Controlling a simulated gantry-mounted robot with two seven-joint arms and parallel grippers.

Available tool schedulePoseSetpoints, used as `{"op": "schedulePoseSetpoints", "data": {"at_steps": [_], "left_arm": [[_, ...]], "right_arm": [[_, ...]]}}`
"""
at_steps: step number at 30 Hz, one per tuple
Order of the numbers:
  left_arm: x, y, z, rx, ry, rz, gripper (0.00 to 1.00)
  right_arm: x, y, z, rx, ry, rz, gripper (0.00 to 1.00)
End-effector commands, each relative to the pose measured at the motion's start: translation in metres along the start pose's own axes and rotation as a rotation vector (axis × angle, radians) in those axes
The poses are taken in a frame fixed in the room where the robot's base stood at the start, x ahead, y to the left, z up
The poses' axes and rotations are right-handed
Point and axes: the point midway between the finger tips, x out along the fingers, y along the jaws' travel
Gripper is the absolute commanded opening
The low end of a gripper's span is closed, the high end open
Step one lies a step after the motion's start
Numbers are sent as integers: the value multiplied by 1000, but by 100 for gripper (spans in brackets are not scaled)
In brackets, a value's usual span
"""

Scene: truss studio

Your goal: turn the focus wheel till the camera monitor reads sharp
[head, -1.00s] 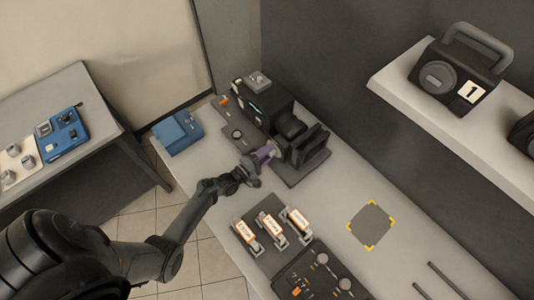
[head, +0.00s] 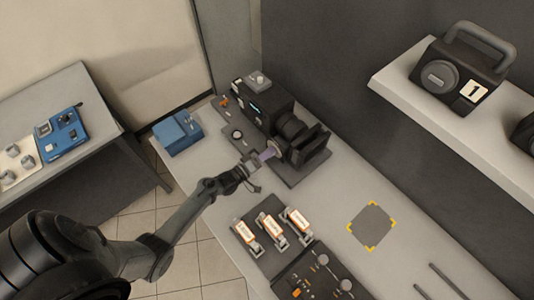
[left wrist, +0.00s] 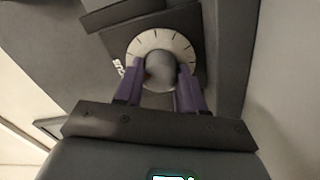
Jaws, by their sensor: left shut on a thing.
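The black camera (head: 292,138) stands on a dark base plate on the bench. Its focus wheel (left wrist: 184,43) shows in the left wrist view as a pale disc with dark tick marks and a round grey knob (left wrist: 159,72) in its middle. My left gripper (left wrist: 160,82) has its purple fingers on both sides of this knob, shut on it. In the head view my left gripper (head: 267,154) reaches the camera's near side and hides the wheel. A small bright cyan patch shows on the camera's dark rear box (head: 262,102); I cannot read it. My right gripper is out of view.
A blue box (head: 178,133) stands at the bench's left end. Several orange-and-white labelled units (head: 270,229) and a dark knob panel (head: 318,275) lie in front. A yellow-cornered grey square (head: 371,226) is clear. A shelf (head: 440,115) overhangs at right.

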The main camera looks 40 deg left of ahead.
Motion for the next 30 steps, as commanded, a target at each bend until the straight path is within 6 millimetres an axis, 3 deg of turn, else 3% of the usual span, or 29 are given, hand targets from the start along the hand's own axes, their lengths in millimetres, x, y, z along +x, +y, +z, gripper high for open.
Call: {"op": "schedulePoseSetpoints", "data": {"at_steps": [14, 15, 19, 30], "left_arm": [[0, 0, 0, 14, 0, -1, 9], [0, -1, 0, 14, 0, -1, 44], [0, 0, 0, 14, 0, -1, 64], [-4, -1, 0, 13, -1, -1, 65]], "right_arm": [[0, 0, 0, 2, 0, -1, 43], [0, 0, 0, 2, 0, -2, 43], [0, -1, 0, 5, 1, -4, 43], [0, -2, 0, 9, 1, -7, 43]]}}
